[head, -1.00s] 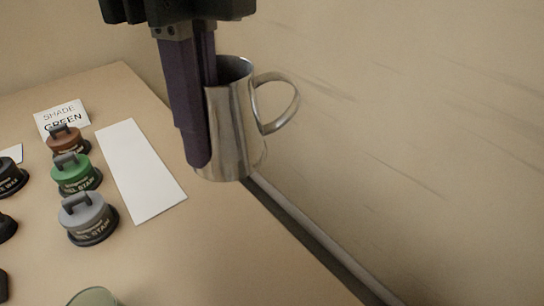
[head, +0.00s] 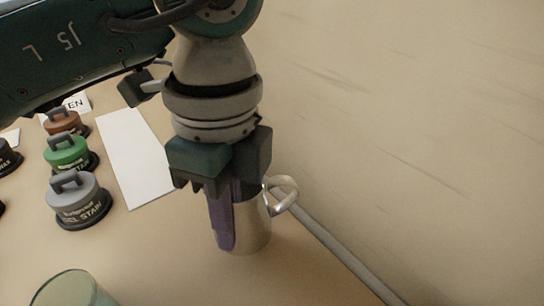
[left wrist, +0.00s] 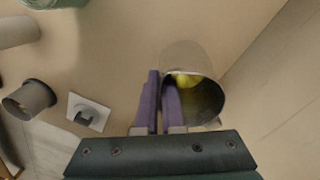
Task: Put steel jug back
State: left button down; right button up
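The steel jug (head: 257,226) is upright near the right side of the bench, close to the wall, with its handle toward the right. My left gripper (head: 226,240) points down at it, its purple fingers pinching the jug's wall. In the left wrist view, one finger of the gripper (left wrist: 160,82) is outside the jug (left wrist: 190,55) and the other is inside its rim. Something yellow shows inside the jug. I cannot tell whether its base touches the bench. My right gripper is out of view.
A blank white strip (head: 135,160) lies left of the jug. Lidded stain tins, grey (head: 78,200), green (head: 68,153) and brown (head: 63,122), stand further left. A greenish glass (head: 72,291) is at the lower left. The wall (head: 430,120) rises close on the right.

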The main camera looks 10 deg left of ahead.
pick_arm(q)
jog(key=shift+f+b, duration=0.45)
jog(key=shift+f, duration=1.3)
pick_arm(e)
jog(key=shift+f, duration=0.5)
pick_arm(q)
jog(key=shift+f, duration=0.2)
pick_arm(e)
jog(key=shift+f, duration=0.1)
pick_arm(q)
jog(key=c, duration=1)
grip_release()
jog(key=shift+c, duration=0.2)
jog(key=shift+r, duration=0.15)
pick_arm(e)
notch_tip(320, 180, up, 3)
jog(key=p, duration=0.2)
jog(key=shift+p, duration=0.4)
pick_arm(q)
notch_tip(320, 180, up, 12)
jog(key=shift+w, duration=0.4)
jog(key=shift+d, duration=0.1)
